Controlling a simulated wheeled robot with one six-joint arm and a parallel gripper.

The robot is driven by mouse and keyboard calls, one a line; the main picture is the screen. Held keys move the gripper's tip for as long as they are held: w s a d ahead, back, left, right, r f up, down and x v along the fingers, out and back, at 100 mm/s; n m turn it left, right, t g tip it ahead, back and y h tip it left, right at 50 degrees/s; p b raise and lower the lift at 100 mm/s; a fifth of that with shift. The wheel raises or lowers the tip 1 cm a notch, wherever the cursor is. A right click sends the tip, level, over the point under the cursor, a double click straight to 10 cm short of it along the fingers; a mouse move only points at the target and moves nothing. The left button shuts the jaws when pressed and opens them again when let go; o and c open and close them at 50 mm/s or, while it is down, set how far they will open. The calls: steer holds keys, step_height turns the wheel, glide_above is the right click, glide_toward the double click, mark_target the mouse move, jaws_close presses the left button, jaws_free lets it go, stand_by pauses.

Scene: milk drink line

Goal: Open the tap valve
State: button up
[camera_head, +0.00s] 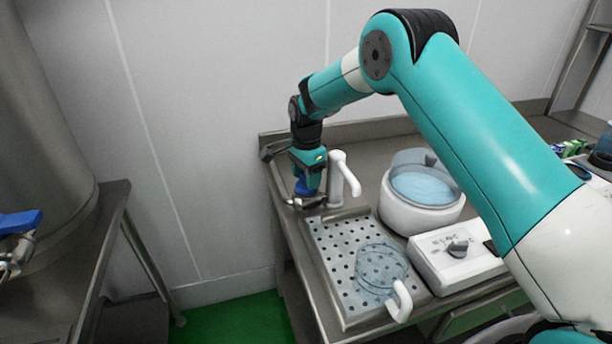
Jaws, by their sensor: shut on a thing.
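The white tap (337,186) stands at the back left of the steel counter, with its short spout bent to the right and down. My gripper (306,202) points down just left of the tap post, close to the tap's foot. Its fingers are low, near the counter edge, and shut on a small part there that appears to be the tap valve. That part is mostly hidden by the fingers and wrist, so its angle cannot be told.
A perforated drip tray (325,254) lies in front of the tap, with a clear jug (381,268) on it. Right are a white round pot (423,214) and a control box with a knob (457,249). A blue-handled valve (20,222) is at far left.

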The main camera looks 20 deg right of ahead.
steer(key=n, duration=0.5)
steer(key=shift+n, duration=0.3)
stand_by(0.4)
steer(key=o, duration=0.9)
steer(key=shift+o, duration=0.2)
steer(key=shift+r, duration=0.1)
step_height(320, 180, up, 17)
steer(key=b, duration=0.2)
steer(key=shift+r, duration=0.15)
